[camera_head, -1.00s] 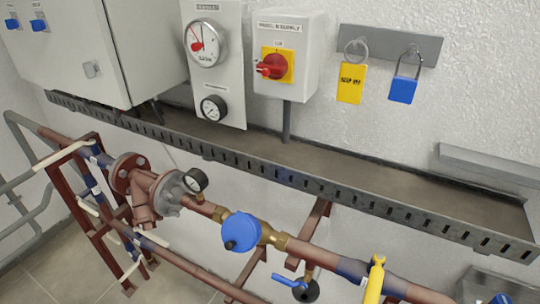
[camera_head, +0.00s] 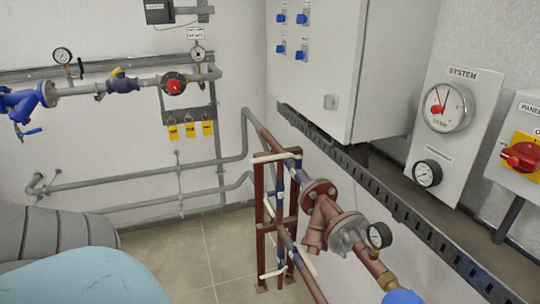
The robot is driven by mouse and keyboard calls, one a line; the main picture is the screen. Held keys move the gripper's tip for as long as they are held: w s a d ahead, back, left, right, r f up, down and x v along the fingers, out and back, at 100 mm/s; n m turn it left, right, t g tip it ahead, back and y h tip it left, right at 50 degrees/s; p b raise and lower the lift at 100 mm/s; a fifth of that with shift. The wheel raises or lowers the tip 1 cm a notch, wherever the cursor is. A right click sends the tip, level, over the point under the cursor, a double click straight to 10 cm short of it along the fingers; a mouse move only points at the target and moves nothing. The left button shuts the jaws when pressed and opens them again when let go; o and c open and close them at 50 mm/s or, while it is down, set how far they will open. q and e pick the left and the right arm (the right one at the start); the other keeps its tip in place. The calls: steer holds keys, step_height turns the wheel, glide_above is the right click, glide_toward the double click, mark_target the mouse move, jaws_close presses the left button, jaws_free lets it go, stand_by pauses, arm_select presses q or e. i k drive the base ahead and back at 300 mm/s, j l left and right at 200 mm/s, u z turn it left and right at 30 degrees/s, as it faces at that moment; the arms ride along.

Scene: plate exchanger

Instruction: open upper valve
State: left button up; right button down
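Neither of my grippers shows in the head view. On the far left wall, a blue valve body (camera_head: 22,103) with a blue lever (camera_head: 29,132) sits at the end of the upper grey pipe. In the right foreground, a flanged red-brown fitting (camera_head: 322,221) sits on the lower pipe. Only the top of a blue round part (camera_head: 402,297) shows at the bottom edge. I cannot tell which part is the upper valve.
A white cabinet (camera_head: 318,60) and a slotted cable tray (camera_head: 375,192) run along the right wall. A red-brown pipe frame (camera_head: 265,215) stands on the tiled floor (camera_head: 205,258). Yellow padlocks or tags (camera_head: 190,130) hang below the red fitting. Clear floor lies left of the frame.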

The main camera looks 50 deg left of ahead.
mark_target(261, 160)
steer(key=u, duration=1.6)
steer(key=i+j+z, duration=0.1)
steer(key=z, duration=0.35)
steer(key=i+j+z, duration=0.1)
steer(key=z, duration=0.35)
steer(key=i+j+z, duration=0.15)
steer(key=j+z, duration=0.2)
steer(key=i+j+z, duration=0.15)
steer(key=z, duration=0.2)
steer(key=i+j+z, duration=0.15)
steer(key=j+z, duration=0.15)
steer(key=j, duration=0.45)
steer(key=j+z, duration=0.3)
steer(key=j, duration=0.45)
